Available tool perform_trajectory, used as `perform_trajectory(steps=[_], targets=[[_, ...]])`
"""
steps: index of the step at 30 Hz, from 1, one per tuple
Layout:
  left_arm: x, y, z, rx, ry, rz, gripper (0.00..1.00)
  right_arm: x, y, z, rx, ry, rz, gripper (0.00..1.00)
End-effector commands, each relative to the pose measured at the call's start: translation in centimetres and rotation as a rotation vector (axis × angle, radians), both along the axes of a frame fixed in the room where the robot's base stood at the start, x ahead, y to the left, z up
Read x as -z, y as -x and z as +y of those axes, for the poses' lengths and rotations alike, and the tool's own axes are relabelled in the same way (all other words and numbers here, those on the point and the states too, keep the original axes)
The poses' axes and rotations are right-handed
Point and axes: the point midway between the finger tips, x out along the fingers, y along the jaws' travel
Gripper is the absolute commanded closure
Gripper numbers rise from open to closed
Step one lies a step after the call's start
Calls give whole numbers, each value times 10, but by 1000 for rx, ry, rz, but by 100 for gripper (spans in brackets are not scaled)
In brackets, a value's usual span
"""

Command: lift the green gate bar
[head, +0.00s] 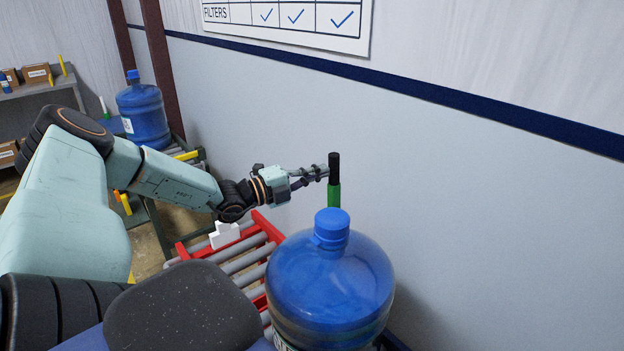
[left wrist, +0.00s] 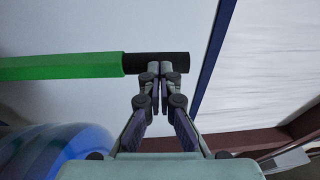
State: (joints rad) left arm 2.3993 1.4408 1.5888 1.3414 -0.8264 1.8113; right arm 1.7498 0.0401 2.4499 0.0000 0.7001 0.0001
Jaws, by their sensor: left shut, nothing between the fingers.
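The green gate bar (head: 334,194) stands upright near the wall, behind the near blue jug (head: 330,285), which hides its lower part. Its top end is a black grip (head: 334,166). In the left wrist view the green bar (left wrist: 60,67) runs in from the left and ends in the black grip (left wrist: 178,60). My left gripper (head: 325,172) is shut and empty, its fingertips right at the black grip, on its left in the head view. In the left wrist view the fingertips (left wrist: 160,70) overlap the grip's edge; I cannot tell whether they touch. My right gripper is not in view.
A red-framed roller conveyor (head: 235,260) lies below my left arm, beside the near jug. Another blue jug (head: 143,112) stands at the back left. A shelf with boxes (head: 38,74) is at the far left. The grey wall (head: 480,200) closes off the right.

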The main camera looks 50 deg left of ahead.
Motion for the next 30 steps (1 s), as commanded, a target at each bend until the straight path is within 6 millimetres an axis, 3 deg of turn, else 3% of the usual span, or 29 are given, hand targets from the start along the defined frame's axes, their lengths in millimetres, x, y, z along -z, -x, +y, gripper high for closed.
perform_trajectory(steps=[11, 24, 30], targets=[[-1, -2, 0, 1, -2, 2, 100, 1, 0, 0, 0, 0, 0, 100], [-2, -49, -4, 6, -13, 119, 100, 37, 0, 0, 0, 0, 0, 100], [-5, -56, -5, 1, -12, 139, 100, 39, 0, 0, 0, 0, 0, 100]])
